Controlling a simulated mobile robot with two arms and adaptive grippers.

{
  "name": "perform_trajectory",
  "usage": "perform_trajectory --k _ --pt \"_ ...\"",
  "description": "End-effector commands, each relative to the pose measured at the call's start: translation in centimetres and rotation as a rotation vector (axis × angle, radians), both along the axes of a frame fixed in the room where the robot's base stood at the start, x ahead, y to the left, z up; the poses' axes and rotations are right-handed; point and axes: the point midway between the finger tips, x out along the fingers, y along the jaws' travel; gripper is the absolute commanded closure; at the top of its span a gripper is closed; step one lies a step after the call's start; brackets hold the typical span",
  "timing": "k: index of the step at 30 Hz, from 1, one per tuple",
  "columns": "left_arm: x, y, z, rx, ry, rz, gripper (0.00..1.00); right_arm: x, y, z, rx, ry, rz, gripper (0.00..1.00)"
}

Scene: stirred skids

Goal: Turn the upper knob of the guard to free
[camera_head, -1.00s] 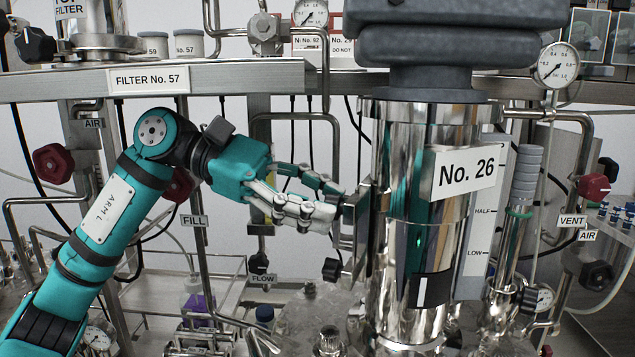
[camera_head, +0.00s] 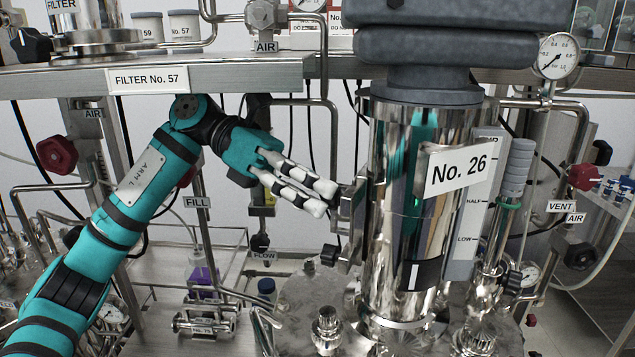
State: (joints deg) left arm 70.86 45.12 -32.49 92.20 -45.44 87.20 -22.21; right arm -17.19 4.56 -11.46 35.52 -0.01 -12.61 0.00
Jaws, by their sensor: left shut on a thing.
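The guard (camera_head: 346,232) is a metal plate on the left side of the shiny No. 26 cylinder (camera_head: 388,170). My left gripper (camera_head: 325,198) comes in from the left. Its fingers are shut on the guard's upper knob, at the plate's left edge. The fingertips hide most of this knob, so which way it points cannot be told. A lower black knob (camera_head: 330,255) shows below the fingers, clear of them. My right gripper is not in view.
A beam labelled FILTER No. 57 (camera_head: 230,76) runs above my arm. A level scale (camera_head: 474,225) and a gauge (camera_head: 557,57) are right of the cylinder. A steel lid with fittings (camera_head: 300,305) lies below.

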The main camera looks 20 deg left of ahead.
Motion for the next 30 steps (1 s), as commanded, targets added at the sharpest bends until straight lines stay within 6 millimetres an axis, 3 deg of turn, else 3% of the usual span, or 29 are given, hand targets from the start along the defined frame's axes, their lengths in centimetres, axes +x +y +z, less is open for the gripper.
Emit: perform_trajectory --k 18,19,21,24,30 --pt "0.03 -0.03 -0.05 0.003 0.044 0.000 1.00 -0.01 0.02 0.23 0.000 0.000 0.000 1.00" --pt "0.03 -0.03 -0.05 0.003 0.044 0.000 0.70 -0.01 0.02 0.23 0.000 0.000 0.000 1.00" --pt "0.03 -0.03 -0.05 0.003 0.044 0.000 0.60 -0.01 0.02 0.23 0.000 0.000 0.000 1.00" --pt "0.04 -0.03 -0.04 0.003 0.042 0.001 0.48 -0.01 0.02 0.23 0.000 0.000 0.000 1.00" --pt "0.06 -0.03 -0.02 0.002 0.042 0.001 0.48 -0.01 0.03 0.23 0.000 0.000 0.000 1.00"
